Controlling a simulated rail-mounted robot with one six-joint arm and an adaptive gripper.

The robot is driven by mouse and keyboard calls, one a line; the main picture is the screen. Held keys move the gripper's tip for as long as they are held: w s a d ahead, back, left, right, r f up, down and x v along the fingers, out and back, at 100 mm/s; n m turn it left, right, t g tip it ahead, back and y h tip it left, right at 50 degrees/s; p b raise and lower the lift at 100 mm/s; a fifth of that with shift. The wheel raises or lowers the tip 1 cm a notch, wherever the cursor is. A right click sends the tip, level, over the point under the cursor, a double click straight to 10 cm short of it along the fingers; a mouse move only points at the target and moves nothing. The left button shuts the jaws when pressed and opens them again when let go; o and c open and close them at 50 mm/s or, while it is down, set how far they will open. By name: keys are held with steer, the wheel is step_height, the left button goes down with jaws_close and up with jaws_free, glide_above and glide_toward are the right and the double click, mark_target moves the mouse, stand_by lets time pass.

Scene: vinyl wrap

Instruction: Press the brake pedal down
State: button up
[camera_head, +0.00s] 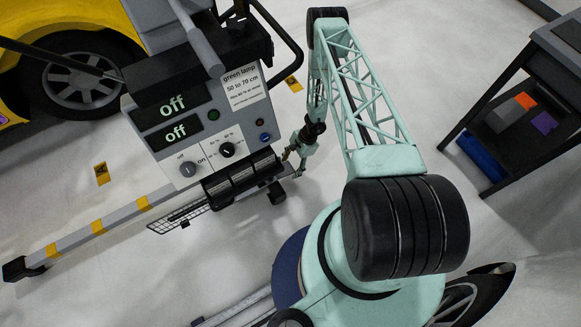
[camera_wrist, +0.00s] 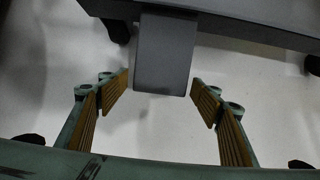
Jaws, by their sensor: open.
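In the wrist view, a grey block (camera_wrist: 163,55) with a rounded lower edge juts from a grey machine base. It looks like the brake pedal, but I cannot be sure. My gripper (camera_wrist: 162,98) is open, with one ribbed finger on each side of the block's lower end and gaps between. I cannot tell the height between them. In the head view, my gripper (camera_head: 293,160) is low, close to the right side of the grey lamp machine (camera_head: 195,110). The pedal cannot be made out in that view.
The machine has two displays reading "off", knobs and a long striped leg (camera_head: 98,227) at left. Black casters (camera_wrist: 116,30) are near the block. A dark cart (camera_head: 520,100) with coloured items stands at right. A yellow car (camera_head: 65,50) is at upper left. Pale floor lies between.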

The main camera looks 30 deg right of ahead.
steer(key=shift+r, duration=0.2)
steer(key=v, duration=1.1)
steer(key=shift+d+r, duration=0.2)
steer(key=shift+r, duration=0.05)
stand_by(0.4)
stand_by(0.5)
